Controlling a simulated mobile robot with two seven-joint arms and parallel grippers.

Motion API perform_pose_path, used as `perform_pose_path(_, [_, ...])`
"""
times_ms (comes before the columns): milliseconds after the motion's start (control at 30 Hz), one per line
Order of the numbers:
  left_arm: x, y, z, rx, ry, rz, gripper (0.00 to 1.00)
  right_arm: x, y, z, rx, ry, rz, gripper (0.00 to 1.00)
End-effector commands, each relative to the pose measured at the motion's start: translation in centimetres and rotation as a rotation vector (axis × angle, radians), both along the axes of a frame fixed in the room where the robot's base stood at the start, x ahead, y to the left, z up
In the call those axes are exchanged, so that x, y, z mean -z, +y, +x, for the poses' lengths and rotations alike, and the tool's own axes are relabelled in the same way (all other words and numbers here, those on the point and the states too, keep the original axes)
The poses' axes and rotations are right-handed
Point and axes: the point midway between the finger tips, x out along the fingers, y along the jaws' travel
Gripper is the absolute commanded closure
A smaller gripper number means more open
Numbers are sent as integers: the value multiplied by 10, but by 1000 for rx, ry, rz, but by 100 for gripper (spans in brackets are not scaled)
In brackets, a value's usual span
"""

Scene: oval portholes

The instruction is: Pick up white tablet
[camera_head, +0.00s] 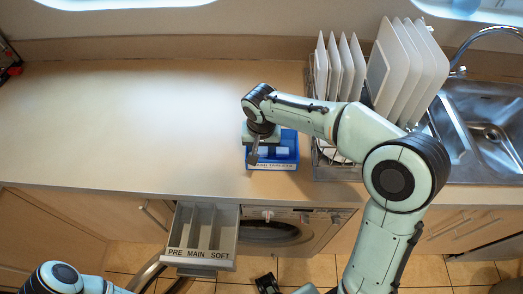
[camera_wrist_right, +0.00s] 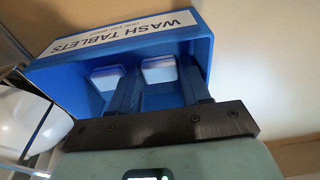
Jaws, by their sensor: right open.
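A blue box labelled WASH TABLETS (camera_head: 289,140) stands on the counter, and its labelled wall also shows in the right wrist view (camera_wrist_right: 125,35). Two white tablets show inside it in the right wrist view, a left tablet (camera_wrist_right: 107,78) and a right tablet (camera_wrist_right: 159,69). My right gripper (camera_wrist_right: 160,84) is open, with its fingers reaching into the box. The right tablet appears between the fingertips; whether they touch it I cannot tell. In the head view my right gripper (camera_head: 255,156) is over the box's left part. My left gripper is out of view.
A rack with several white plates (camera_head: 398,75) stands right of the box, beside the metal sink (camera_head: 485,130). An open drawer marked PRE, MAIN, SOFT (camera_head: 203,238) juts out below the counter. The counter (camera_head: 130,120) left of the box is clear.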

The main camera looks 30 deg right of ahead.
Motion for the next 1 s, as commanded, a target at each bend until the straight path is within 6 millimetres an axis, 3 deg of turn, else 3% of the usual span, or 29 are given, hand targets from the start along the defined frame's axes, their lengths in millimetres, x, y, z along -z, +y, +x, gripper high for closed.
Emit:
perform_pose_path(67, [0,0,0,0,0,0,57,0,0,0,0,0,0,56])
perform_pose_path(167, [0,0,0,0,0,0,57,-1,0,0,0,0,0,89])
perform_pose_path(467, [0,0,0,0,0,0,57,-1,0,0,0,-1,0,90])
perform_pose_path(667, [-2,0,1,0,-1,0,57,-13,0,1,0,-4,0,90])
perform_pose_path(867, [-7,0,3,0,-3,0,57,-45,0,1,1,-6,0,90])
perform_pose_path(1000, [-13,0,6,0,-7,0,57,-79,0,2,0,-8,1,90])
